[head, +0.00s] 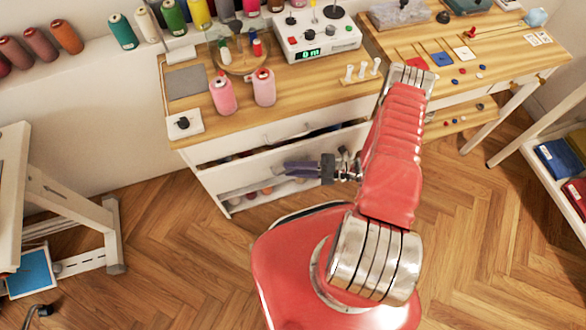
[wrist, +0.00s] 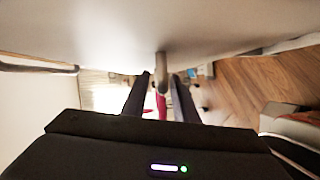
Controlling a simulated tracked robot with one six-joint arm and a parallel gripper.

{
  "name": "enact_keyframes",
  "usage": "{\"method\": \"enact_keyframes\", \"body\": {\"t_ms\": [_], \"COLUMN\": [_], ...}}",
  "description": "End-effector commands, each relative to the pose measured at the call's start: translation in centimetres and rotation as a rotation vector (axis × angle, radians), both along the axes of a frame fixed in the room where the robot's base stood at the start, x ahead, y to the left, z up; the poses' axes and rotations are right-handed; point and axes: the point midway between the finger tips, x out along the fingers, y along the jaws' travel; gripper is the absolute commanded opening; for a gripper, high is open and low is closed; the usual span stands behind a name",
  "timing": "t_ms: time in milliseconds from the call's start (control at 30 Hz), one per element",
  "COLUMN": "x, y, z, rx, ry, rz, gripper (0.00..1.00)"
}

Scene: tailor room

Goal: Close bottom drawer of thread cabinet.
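The white thread cabinet (head: 208,180) stands under the wooden worktop in the head view. Its upper drawer front (head: 285,131) has a knob. Below it, a white drawer front (head: 232,172) stands out, with a dark gap above it. Lower down, several spools show in an opening. I cannot tell clearly how far the bottom drawer is out; my arm hides the cabinet's right part. My gripper (head: 284,170) is in front of the lower drawers, fingers pointing left. In the wrist view, the fingers (wrist: 163,92) are apart, with a pale knob-like part (wrist: 162,72) between or just beyond them.
A second wooden table (head: 490,55) is at right, a shelf with books (head: 560,158) at far right. A white frame (head: 85,215) stands at left. The parquet floor between is clear.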

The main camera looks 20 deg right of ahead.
Motion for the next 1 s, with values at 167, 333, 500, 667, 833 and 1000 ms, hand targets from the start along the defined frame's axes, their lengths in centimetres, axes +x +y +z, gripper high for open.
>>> {"method": "enact_keyframes", "body": {"t_ms": [167, 333, 500, 667, 833, 1000], "x": [0.00, 0.01, 0.00, -0.01, -0.02, -0.02], "y": [-0.02, -0.04, -0.04, -0.04, -0.04, -0.04], "z": [0.00, 0.01, -0.03, -0.08, -0.12, -0.16], "rx": [0.000, 0.000, -0.001, -0.002, -0.003, -0.003], "ry": [0.000, 0.000, 0.000, 0.001, 0.002, 0.002], "rz": [0.000, 0.000, 0.000, 0.000, 0.000, 0.000], "gripper": [0.17, 0.05, 0.00, 0.00, 0.00, 0.00]}}
